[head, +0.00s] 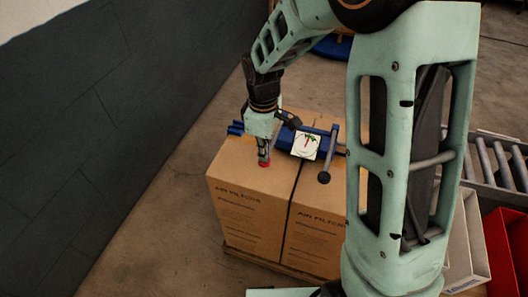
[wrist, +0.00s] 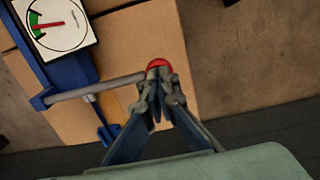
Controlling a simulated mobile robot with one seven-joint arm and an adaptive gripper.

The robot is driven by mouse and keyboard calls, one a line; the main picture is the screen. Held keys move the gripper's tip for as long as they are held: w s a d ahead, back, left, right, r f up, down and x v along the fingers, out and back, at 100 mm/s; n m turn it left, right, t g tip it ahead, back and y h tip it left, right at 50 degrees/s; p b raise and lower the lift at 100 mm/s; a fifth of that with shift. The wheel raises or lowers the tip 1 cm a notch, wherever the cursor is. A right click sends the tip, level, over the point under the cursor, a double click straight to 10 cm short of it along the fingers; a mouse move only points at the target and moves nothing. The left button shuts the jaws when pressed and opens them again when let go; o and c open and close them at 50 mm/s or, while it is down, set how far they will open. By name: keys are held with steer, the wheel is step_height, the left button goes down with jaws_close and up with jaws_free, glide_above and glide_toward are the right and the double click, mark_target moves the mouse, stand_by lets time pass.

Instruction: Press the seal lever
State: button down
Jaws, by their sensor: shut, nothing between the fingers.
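A blue sealing device (head: 285,137) lies across the top of a cardboard carton. Its white dial (head: 307,146) has a green sector and a red needle, and the dial also shows in the wrist view (wrist: 58,25). A grey lever rod (wrist: 95,88) runs from the blue frame to a red knob (wrist: 158,62); the knob also shows in the head view (head: 263,164). My gripper (head: 264,154) is shut and empty, pointing down at the red knob. In the wrist view its fingertips (wrist: 157,78) overlap the knob's lower edge. I cannot tell whether they touch.
Two printed cartons (head: 245,205) stand side by side on a pallet. A second grey rod with a dark knob (head: 324,177) sticks out at the device's right. A dark wall (head: 110,110) is at left; a roller conveyor (head: 497,163) and red bin (head: 508,250) are at right.

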mark_target(263, 166)
step_height(263, 166, down, 2)
steer(key=shift+s+a+f+t+b, duration=0.15)
steer(key=shift+t+b, duration=0.25)
steer(key=shift+b, duration=0.75)
step_height(263, 166, down, 4)
steer(key=b, duration=0.2)
steer(key=shift+f+b, duration=0.15)
steer(key=shift+b, duration=0.2)
steer(key=shift+s+f, duration=0.1)
steer(key=shift+s, duration=0.15)
steer(key=shift+r+p, duration=0.3)
steer(key=s+a+r+p, duration=0.1)
steer(key=s+r+p, duration=0.2)
steer(key=r, duration=1)
steer(key=shift+a+r+p, duration=0.15)
steer(key=shift+r+p, duration=0.05)
steer(key=shift+p, duration=0.25)
steer(key=shift+s, duration=0.1)
